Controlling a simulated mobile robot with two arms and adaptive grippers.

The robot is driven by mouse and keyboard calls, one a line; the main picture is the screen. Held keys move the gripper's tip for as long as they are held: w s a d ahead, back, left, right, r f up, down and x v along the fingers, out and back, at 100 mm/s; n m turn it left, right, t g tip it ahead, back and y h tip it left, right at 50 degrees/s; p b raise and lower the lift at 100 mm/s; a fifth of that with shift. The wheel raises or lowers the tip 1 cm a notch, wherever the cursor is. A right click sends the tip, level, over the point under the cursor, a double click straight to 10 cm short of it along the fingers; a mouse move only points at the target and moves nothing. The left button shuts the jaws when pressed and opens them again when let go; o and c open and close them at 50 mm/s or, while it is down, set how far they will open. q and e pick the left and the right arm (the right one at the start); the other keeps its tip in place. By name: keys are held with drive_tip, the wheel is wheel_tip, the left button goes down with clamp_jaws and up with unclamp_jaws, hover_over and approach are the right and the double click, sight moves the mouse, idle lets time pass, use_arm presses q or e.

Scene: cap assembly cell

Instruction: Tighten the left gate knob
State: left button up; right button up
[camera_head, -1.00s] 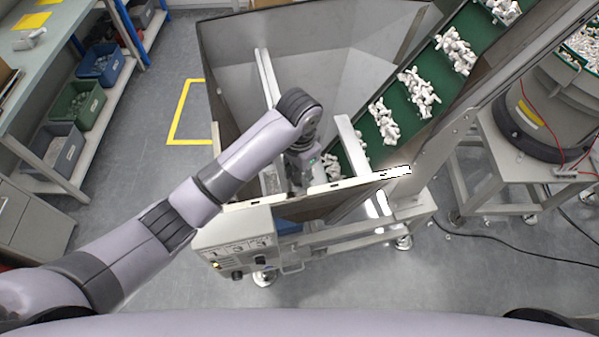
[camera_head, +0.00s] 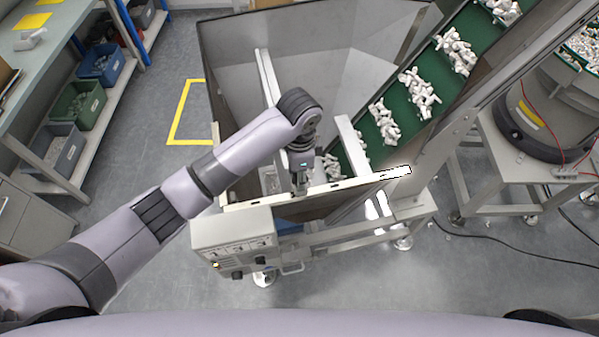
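My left arm reaches in from the left over the metal hopper (camera_head: 225,60). My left gripper (camera_head: 300,188) points down just behind the hopper's pale front rail (camera_head: 335,187). Its fingers are small and partly hidden, so I cannot tell whether they are open or shut, or whether they touch anything. I cannot make out the left gate knob; it may be hidden by my gripper or the rail. Two pale bars, a left one (camera_head: 266,78) and a right one (camera_head: 352,146), run back from near the rail. My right gripper is not in view.
A green conveyor (camera_head: 398,90) carrying white parts rises to the right of the hopper. A control box (camera_head: 232,230) sits at the front left. A round feeder (camera_head: 545,105) stands at the right. A bench with bins (camera_head: 80,103) is at left.

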use_arm(q)
drive_tip(key=shift+w+r, duration=0.1)
drive_tip(key=o, duration=1.2)
drive_tip(key=shift+c, duration=0.2)
drive_tip(key=shift+r, duration=4)
